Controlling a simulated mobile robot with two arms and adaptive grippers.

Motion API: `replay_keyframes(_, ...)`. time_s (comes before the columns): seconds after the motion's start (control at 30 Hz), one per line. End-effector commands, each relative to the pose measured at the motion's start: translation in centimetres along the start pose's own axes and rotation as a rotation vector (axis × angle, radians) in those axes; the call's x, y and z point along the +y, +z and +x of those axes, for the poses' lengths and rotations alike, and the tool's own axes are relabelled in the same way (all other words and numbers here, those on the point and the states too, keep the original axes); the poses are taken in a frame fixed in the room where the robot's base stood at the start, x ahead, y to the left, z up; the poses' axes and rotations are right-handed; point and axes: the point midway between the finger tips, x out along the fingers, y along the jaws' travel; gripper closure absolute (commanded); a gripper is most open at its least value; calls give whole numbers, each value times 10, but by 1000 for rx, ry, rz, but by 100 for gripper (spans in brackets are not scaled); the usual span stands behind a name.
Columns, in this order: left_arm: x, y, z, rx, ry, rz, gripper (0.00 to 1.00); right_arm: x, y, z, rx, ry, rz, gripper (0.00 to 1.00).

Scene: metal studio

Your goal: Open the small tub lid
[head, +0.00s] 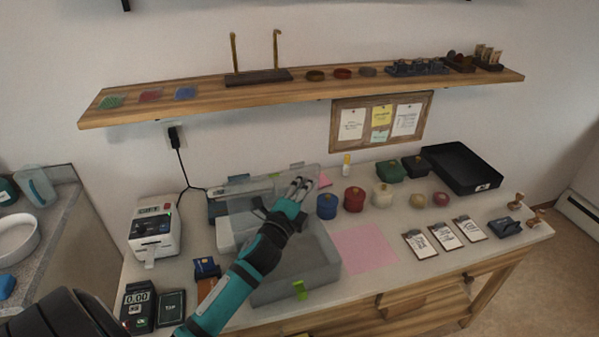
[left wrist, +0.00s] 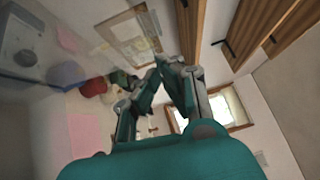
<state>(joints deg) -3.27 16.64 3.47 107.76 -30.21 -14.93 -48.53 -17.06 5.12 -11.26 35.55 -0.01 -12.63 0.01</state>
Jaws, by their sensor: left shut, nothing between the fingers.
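The small tub (head: 325,270) is a translucent grey box on the worktop, with a green latch (head: 301,289) on its front. Its clear lid (head: 255,189) stands raised along the tub's back side, so the tub's top is uncovered. My left arm reaches across the tub. My left gripper (head: 301,183) is shut and empty at the lid's upper right part; I cannot tell whether it touches the lid. My right gripper is not in view.
A label printer (head: 155,232) stands left of the tub. Blue and red jars (head: 327,206) stand close to the right of the gripper. A pink sheet (head: 362,248) lies flat right of the tub. A black tray (head: 462,168) is at the back right. A wooden shelf (head: 205,92) hangs above.

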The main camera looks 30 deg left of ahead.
Motion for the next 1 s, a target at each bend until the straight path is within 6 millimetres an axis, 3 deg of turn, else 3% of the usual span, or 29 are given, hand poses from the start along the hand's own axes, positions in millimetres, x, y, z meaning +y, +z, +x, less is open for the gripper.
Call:
replay_keyframes(0.2,-1,22,19,-2,2,2,100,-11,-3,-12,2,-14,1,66)
replay_keyframes(0.67,1,27,23,-2,3,0,100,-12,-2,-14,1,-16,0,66)
replay_keyframes(0.93,-10,44,40,-2,68,-60,100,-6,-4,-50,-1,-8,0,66)
replay_keyframes(1.0,-2,55,51,-3,77,-69,100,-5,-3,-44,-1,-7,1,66)
